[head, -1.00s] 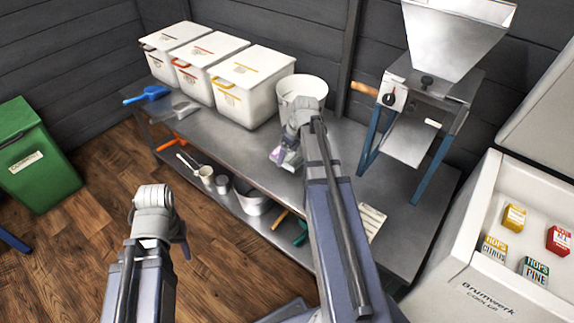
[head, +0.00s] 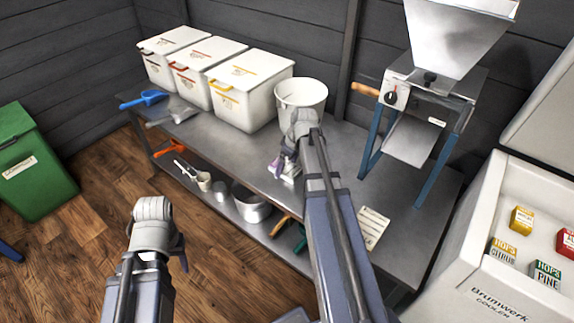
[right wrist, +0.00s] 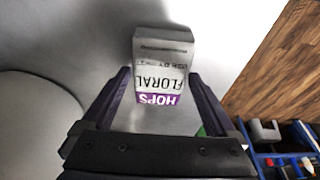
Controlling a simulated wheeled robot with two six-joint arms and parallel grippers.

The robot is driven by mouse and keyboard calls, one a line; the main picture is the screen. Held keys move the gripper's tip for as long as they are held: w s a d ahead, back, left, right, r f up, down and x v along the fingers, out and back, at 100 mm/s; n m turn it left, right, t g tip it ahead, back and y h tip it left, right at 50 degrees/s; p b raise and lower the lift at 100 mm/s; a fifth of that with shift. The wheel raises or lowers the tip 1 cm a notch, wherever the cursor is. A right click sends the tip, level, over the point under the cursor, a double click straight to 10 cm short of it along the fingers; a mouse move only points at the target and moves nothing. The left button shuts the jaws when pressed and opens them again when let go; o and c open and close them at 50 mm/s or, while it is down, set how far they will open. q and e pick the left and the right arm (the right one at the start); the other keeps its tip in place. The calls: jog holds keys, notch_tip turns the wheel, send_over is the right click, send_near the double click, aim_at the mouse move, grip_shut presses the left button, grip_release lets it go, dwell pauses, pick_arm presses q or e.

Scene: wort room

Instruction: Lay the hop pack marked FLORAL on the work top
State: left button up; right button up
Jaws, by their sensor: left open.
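The hop pack marked FLORAL (right wrist: 160,75) is a pale box with a purple HOPS band, its lettering upside down in the right wrist view. My right gripper (right wrist: 160,82) is shut on it, one finger at each side. In the head view the pack (head: 285,171) shows below my right gripper (head: 289,160), over the front part of the grey work top (head: 228,140). I cannot tell whether it touches the top. My left gripper (head: 180,250) is open and empty over the floor, its fingers mostly hidden.
A white bucket (head: 302,93), lidded white bins (head: 250,95) and a blue scoop (head: 145,99) stand on the work top. A mill (head: 425,110) and a paper card (head: 373,225) are at right. An open cooler (head: 480,270) holds other hop packs.

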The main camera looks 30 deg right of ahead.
aim_at(294, 171)
jog(key=shift+o, duration=0.2)
jog(key=shift+r, duration=0.1)
jog(key=shift+s+r+p, duration=0.15)
jog(key=shift+r+p, duration=0.55)
jog(key=shift+p, duration=0.05)
jog(key=p+v, duration=1)
jog(key=shift+r, duration=0.35)
jog(key=shift+s, duration=0.15)
jog(key=s+a+g, duration=0.1)
jog(key=s+a, duration=0.3)
jog(key=a, duration=0.6)
jog(key=s+a+g+h, duration=0.1)
jog(key=s+a, duration=0.4)
jog(key=a, duration=0.6)
jog(key=s+a+g+h, duration=0.1)
jog(key=s+a, duration=0.3)
jog(key=a, duration=0.6)
jog(key=shift+s+a+f+m, duration=0.15)
jog(key=shift+s+f+m, duration=0.15)
jog(key=shift+s+f, duration=0.05)
jog(key=shift+c, duration=0.3)
